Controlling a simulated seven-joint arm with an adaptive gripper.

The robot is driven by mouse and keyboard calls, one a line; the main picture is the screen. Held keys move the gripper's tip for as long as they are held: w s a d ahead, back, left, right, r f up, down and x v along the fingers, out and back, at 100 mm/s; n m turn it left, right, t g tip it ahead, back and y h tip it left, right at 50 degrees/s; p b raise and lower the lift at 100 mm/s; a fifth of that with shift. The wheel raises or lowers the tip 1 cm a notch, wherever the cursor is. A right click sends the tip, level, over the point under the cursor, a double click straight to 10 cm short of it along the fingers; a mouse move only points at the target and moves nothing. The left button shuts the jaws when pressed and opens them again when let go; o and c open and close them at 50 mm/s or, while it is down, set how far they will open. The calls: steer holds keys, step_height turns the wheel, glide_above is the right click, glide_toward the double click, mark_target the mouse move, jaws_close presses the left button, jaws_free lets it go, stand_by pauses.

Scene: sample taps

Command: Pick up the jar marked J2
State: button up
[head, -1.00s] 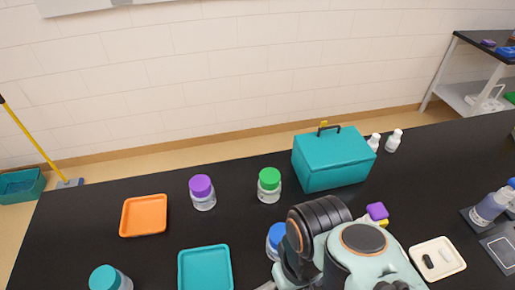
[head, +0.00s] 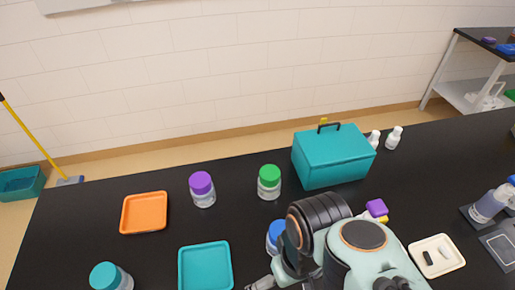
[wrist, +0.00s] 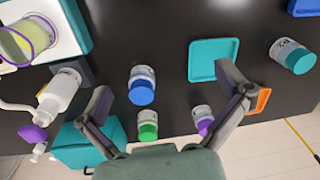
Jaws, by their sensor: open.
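Four jars show in the wrist view. The teal-lidded jar (wrist: 290,55) at the upper right has a dark marking that may read J2, turned and small; it also stands at the front left in the head view (head: 110,277). The blue-lidded jar (wrist: 141,85) appears between my fingers, farther off; my arm partly hides it in the head view (head: 274,236). The green-lidded jar (wrist: 147,124) and purple-lidded jar (wrist: 203,120) stand farther back, their markings unreadable. My gripper (wrist: 163,78) is open and empty, above the table.
A teal tray (head: 205,247) lies right of the teal-lidded jar, with an orange tray (head: 144,213) behind. A teal box (head: 333,157) stands at the back.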

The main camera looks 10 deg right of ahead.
steer(key=w+r+t, duration=0.3)
steer(key=w, duration=0.5)
steer(key=w+r+t, duration=0.3)
steer(key=w, duration=0.6)
glide_above(271, 174)
steer(key=a, duration=0.2)
step_height(271, 174, down, 12)
steer(key=r, duration=0.1)
steer(key=shift+m+g+h, duration=0.3)
steer(key=shift+m+g, duration=0.1)
steer(key=shift+g, duration=0.5)
steer(key=f, duration=0.3)
steer(key=d+f, duration=0.1)
steer(key=f, duration=0.3)
steer(key=d+f, duration=0.1)
steer(key=f, duration=0.2)
steer(key=shift+s+f, duration=0.15)
steer(key=shift+s, duration=0.15)
steer(key=x, duration=0.4)
steer(key=shift+w+f, duration=0.15)
steer(key=shift+f, duration=0.25)
steer(key=shift+w+f, duration=0.25)
steer(key=shift+f, duration=0.25)
steer(key=c, duration=1.3)
